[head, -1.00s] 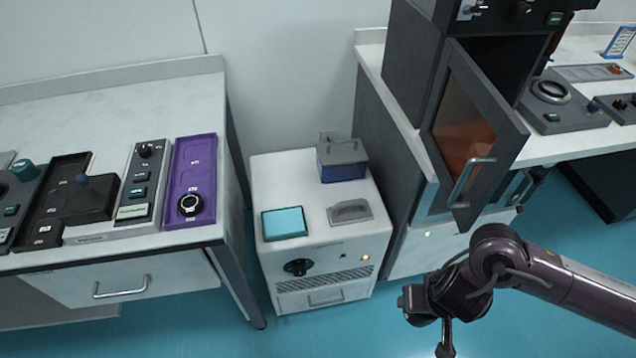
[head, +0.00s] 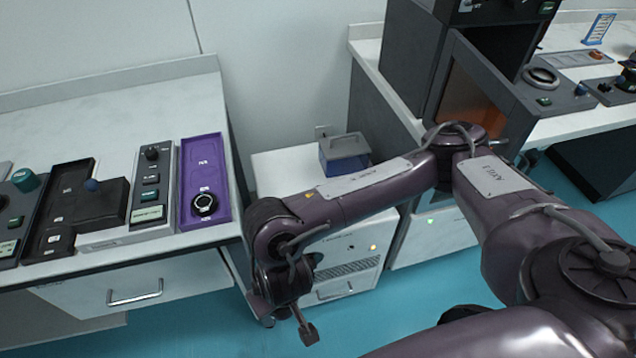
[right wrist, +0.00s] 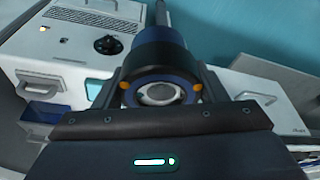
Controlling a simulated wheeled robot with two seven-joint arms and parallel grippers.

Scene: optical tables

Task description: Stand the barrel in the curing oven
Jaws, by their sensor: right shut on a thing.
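In the right wrist view my right gripper (right wrist: 160,92) is shut on the barrel (right wrist: 156,62), a dark cylinder with blue parts and a pale round end facing the camera. In the head view my right gripper (head: 305,328) hangs low in front of the white cabinet, left of the oven; the barrel cannot be made out there. The curing oven (head: 408,50) is the tall dark housing at upper right. My left gripper is not in view.
The white cabinet (head: 350,262) carries a blue box with a grey lid (head: 344,152). The left table has a purple tray (head: 205,160) with a black ring-shaped piece (head: 203,204), and several devices. A drawer handle (head: 135,292) juts from its front.

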